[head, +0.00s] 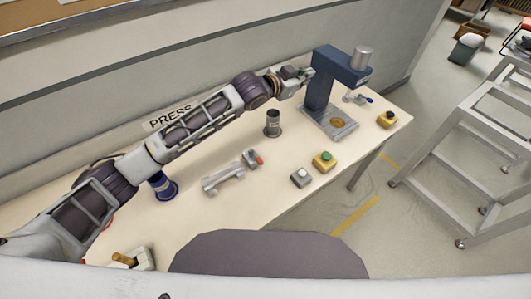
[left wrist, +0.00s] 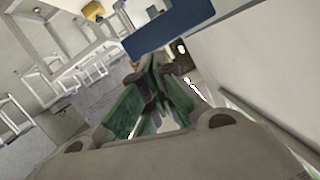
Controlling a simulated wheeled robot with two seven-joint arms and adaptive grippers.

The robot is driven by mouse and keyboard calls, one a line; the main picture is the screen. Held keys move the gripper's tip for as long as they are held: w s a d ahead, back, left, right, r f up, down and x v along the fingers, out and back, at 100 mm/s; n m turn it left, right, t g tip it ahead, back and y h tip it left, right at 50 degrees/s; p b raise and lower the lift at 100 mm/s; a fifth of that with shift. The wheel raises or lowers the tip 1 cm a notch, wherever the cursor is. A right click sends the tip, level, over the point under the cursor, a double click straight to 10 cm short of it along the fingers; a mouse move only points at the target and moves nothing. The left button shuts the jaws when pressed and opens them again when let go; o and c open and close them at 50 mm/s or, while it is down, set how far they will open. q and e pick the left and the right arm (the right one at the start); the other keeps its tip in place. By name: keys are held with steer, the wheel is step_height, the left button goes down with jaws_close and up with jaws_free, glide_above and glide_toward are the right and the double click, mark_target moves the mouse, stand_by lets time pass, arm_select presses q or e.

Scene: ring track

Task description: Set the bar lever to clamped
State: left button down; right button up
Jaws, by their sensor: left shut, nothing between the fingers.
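My left gripper (head: 306,75) is shut and empty, beside the left upper part of the blue press (head: 320,92). In the left wrist view its green-grey fingers (left wrist: 158,72) are together, with the blue press head (left wrist: 170,27) just beyond them. A small lever with a blue knob (head: 368,100) shows behind the press, partly hidden by it. A grey bar-shaped fixture (head: 222,179) with a red-tipped end (head: 259,160) lies mid-table. I cannot tell which of these is the bar lever, or its setting. My right gripper is out of view.
On the table (head: 215,220) stand a dark cylinder (head: 272,124), a green-button box (head: 324,161), a grey button box (head: 300,178), a yellow box with a black knob (head: 388,120) and a blue spool-like part (head: 162,186). The wall runs close behind my left arm.

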mark_target(256, 158)
arm_select(q)
steer(key=s+a+f+g+y, duration=0.4)
steer(key=s+a+f, duration=0.1)
steer(key=f, duration=0.3)
steer(key=s+a+f+n+g+y, duration=0.1)
steer(key=s+a+f+g+y, duration=0.3)
steer(key=s+a+f, duration=0.1)
step_height(256, 158, down, 3)
steer(key=shift+s+a+r+n, duration=0.15)
steer(key=shift+s+a+n, duration=0.15)
steer(key=shift+s, duration=0.15)
steer(key=x, duration=1)
steer(key=shift+s+a, duration=0.1)
steer(key=shift+s, duration=0.1)
steer(key=shift+s+a+r+p, duration=0.2)
steer(key=shift+s+a+p, duration=0.2)
steer(key=shift+s+a, duration=0.3)
steer(key=shift+s+a+r+p, duration=0.15)
steer(key=shift+s+a+p, duration=0.25)
steer(key=shift+a, duration=0.45)
